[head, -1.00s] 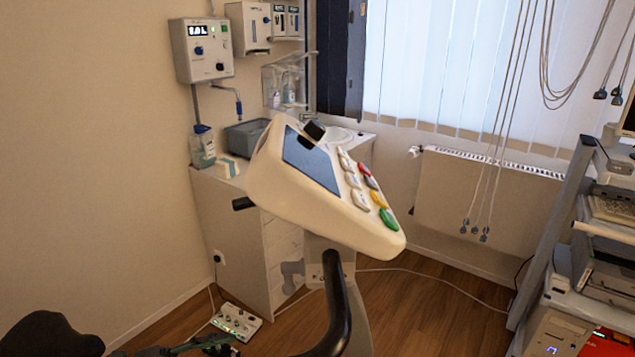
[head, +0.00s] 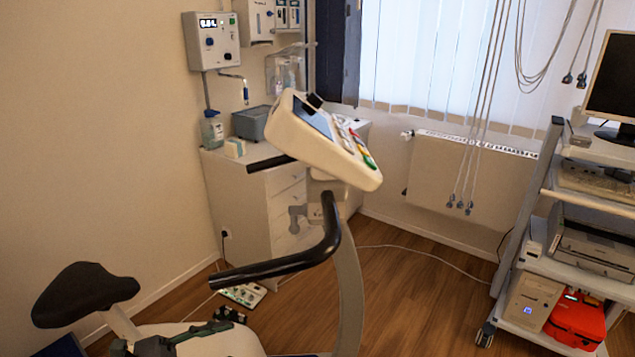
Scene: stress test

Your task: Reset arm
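Neither of my grippers can be made out in the head view. An exercise bike stands in front of me. Its white console (head: 322,139) has a grey screen and coloured buttons and faces up, tilted to the right. Its black curved handlebar (head: 285,267) reaches out to the left. Its black saddle (head: 86,294) is at the lower left. A dark jointed shape (head: 180,335) lies across the bike's pale body at the bottom edge; I cannot tell what it is.
A white drawer cabinet (head: 240,205) stands in the back corner. A radiator (head: 465,180) is below the window. A shelf cart (head: 545,200) with a monitor (head: 612,82) and a red case (head: 577,320) stands at right. Wood floor (head: 420,300) is clear between bike and cart.

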